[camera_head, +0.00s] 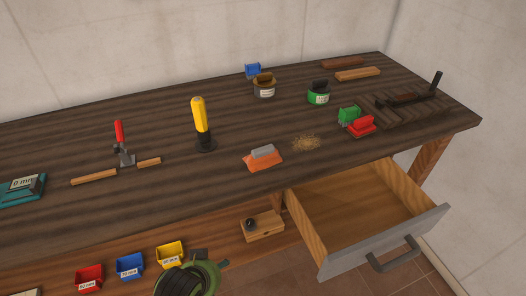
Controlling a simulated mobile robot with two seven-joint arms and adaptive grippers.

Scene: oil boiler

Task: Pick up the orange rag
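The orange rag (262,162) looks like a small flat orange piece near the front edge of the dark wooden workbench (150,205). A grey block (263,151) appears to rest on top of it and hides part of its middle. I cannot tell whether the two are joined. Neither of my grippers shows in the head view.
An open drawer (345,268) juts out below right of the rag. Beside the rag are sawdust (306,142) and a yellow-handled tool (199,115). A red-handled clamp (120,135) stands left. Small bins (129,265) and a green-black round object (205,272) are below.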

